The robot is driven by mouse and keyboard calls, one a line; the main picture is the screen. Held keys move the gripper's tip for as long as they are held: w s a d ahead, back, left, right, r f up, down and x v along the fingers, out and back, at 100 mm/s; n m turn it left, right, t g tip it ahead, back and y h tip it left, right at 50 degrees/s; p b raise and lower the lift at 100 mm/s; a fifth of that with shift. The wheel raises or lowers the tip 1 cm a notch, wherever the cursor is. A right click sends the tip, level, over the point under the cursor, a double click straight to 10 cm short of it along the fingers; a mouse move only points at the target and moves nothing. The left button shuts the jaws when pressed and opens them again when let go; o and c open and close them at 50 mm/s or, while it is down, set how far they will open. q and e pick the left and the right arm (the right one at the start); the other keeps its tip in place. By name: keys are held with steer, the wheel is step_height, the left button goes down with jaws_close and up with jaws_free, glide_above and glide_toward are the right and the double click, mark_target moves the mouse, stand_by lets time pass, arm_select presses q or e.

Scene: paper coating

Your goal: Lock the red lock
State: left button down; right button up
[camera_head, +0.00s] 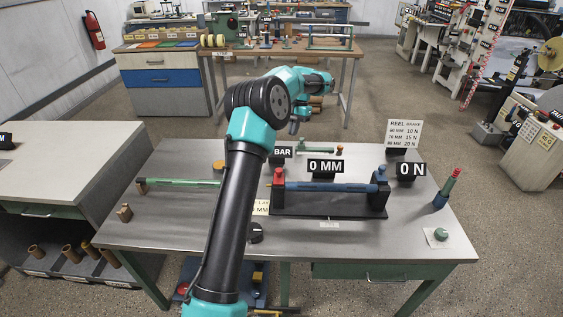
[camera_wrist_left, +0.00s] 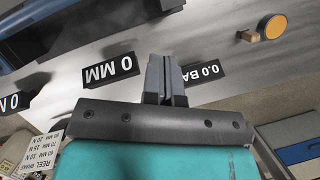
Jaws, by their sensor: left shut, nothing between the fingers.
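The red lock (camera_head: 279,176) stands at the left end of a dark stand (camera_head: 328,207) on the metal table, in the head view. A blue bar (camera_head: 330,187) runs from it to a blue knob (camera_head: 381,173) at the right end. My left gripper (camera_head: 294,127) is above the far part of the table, behind and above the red lock and apart from it. In the left wrist view my left gripper (camera_wrist_left: 165,78) has its fingers together and empty. Part of the dark stand (camera_wrist_left: 85,45) shows there at upper left, but I cannot make out the red lock. My right gripper is not in view.
Display signs "0 MM" (camera_head: 325,166) and "0 N" (camera_head: 411,169) stand behind the stand. A green rod (camera_head: 180,182) lies at left. My left arm covers the table's middle left.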

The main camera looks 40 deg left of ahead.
arm_select(q)
glide_toward(284, 175)
step_height(284, 175, down, 4)
steer(key=w+a, duration=0.2)
steer(key=shift+s+d+f, duration=0.1)
steer(key=shift+s+d, duration=0.1)
steer(key=shift+s, duration=0.45)
steer(key=shift+s+d, duration=0.2)
steer(key=shift+s, duration=0.45)
steer(key=shift+s+d, duration=0.2)
steer(key=shift+s, duration=0.45)
steer(key=shift+s+d, duration=0.65)
steer(key=shift+s, duration=0.15)
steer(key=shift+w, duration=0.1)
